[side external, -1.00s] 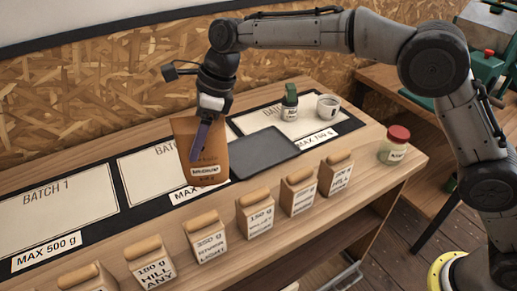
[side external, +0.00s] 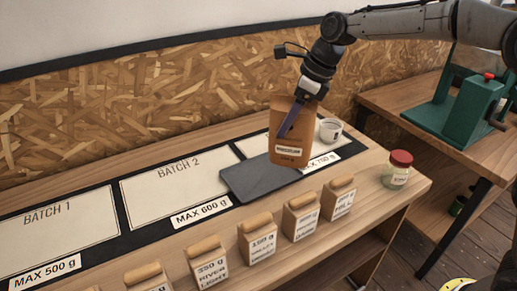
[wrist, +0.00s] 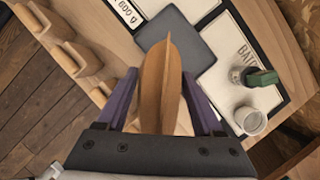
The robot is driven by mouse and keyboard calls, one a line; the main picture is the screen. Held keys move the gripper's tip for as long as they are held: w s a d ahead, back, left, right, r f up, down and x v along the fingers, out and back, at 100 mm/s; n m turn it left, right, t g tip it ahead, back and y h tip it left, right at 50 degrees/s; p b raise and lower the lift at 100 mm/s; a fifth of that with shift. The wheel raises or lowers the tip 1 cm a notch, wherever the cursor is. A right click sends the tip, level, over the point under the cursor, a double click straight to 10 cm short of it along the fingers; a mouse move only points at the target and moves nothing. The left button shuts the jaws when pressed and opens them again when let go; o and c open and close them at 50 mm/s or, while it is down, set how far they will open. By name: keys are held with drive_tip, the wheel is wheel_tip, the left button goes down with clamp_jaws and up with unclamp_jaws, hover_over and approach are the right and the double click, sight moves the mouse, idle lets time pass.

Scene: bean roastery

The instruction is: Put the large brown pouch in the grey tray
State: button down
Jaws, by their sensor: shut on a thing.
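The large brown pouch (side external: 291,118) hangs upright in my gripper (side external: 292,122), raised above the bench. The purple fingers are shut on it. In the wrist view the pouch (wrist: 163,75) shows edge-on between the two fingers of my gripper (wrist: 162,100). The flat grey tray (side external: 250,182) lies on the bench between the Batch 2 panel and the panel to its right. In the side view the pouch covers the tray's right end. In the wrist view the tray (wrist: 178,35) lies just beyond the pouch's top edge.
Several small labelled pouches (side external: 257,239) stand in a row along the front. A red-lidded jar (side external: 397,170) stands at the right end. A white cup (side external: 330,130) stands behind the pouch; a green-capped bottle (wrist: 262,78) is beside the cup in the wrist view. The Batch 2 panel (side external: 175,185) is bare.

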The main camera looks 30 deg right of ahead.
drive_tip(key=w, duration=0.1)
drive_tip(key=w+f, duration=0.1)
drive_tip(key=w+a, duration=0.1)
drive_tip(key=shift+w+f, duration=0.35)
drive_tip(key=shift+w, duration=0.05)
drive_tip(key=w+a+f, duration=0.1)
drive_tip(key=w+f, duration=0.4)
drive_tip(key=f, duration=0.4)
drive_tip(key=shift+w+a, duration=0.25)
drive_tip(key=shift+a, duration=0.05)
drive_tip(key=shift+f, duration=0.2)
drive_tip(key=shift+c, duration=0.2)
unclamp_jaws()
drive_tip(key=shift+f, duration=0.1)
